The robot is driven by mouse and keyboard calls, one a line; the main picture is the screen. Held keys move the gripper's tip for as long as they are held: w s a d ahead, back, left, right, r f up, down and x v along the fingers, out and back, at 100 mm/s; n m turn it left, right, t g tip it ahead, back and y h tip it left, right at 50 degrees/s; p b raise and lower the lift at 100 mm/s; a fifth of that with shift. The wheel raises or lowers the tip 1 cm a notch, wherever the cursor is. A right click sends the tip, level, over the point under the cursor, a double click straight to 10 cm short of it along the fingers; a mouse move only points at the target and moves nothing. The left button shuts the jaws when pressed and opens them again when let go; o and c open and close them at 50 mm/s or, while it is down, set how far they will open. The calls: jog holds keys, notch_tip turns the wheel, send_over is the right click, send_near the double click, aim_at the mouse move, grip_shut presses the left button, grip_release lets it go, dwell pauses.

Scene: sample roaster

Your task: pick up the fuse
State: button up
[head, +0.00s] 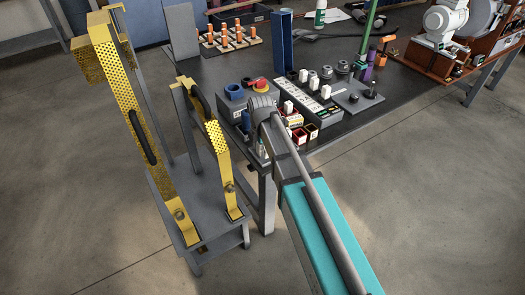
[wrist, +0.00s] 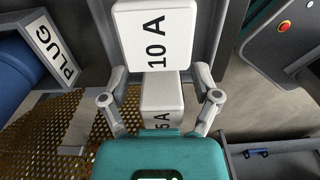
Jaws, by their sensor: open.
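In the wrist view, a white block marked "10 A" (wrist: 156,35) stands just beyond my fingertips. A second white block (wrist: 162,95), with a partly covered label ending in "5 A", lies between my fingers. My gripper (wrist: 160,76) is open, one finger at each side of these blocks. I cannot tell that either finger touches them. My teal gripper body hides the near part of the second block. In the head view, several white blocks (head: 288,107) stand on the bench, and my arm largely hides the gripper. Which block is the fuse cannot be told.
Yellow guards (head: 131,110) stand left of the bench (head: 350,120). A box with a red knob (head: 260,84) sits near my arm.

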jog(key=shift+c, duration=0.3)
grip_shut()
dwell(0.4)
